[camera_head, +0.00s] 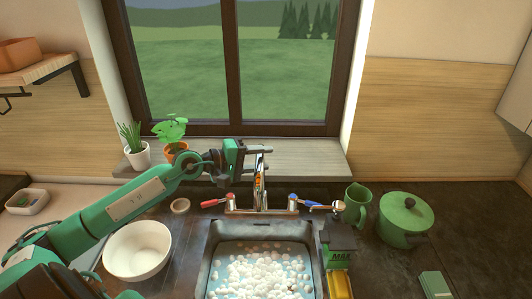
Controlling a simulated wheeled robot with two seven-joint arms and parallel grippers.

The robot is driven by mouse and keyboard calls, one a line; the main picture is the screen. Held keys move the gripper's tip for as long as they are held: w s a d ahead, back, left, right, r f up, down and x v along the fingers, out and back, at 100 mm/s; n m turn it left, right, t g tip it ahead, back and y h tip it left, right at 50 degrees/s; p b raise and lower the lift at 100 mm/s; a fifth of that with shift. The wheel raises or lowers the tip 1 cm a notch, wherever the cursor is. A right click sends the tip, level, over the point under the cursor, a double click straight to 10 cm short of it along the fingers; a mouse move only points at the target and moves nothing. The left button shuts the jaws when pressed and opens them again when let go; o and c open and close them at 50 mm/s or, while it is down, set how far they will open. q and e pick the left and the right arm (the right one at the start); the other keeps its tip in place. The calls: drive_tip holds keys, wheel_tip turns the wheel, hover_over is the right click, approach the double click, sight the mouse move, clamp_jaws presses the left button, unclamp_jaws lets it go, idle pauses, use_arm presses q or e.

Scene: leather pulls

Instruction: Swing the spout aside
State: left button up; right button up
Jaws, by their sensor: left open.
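The tap stands at the back edge of the sink, with its metal spout (260,185) rising in the middle and pointing toward me. It has a red-handled lever (215,201) on the left and a blue-handled lever (310,201) on the right. My left gripper (262,160) is open at the upper part of the spout, reaching in from the left. I cannot tell whether its fingers touch the spout. The gripper partly covers the spout's top. My right gripper is not in view.
The sink (214,262) holds many white pebble-like pieces. A white bowl (138,249) stands left of it. A green mug (356,205), a lidded green pot (404,220) and a dark-topped green box (339,240) stand right. Potted plants (175,140) sit on the windowsill behind.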

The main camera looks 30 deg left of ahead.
use_arm(q)
drive_tip(key=shift+x, duration=0.85)
clamp_jaws()
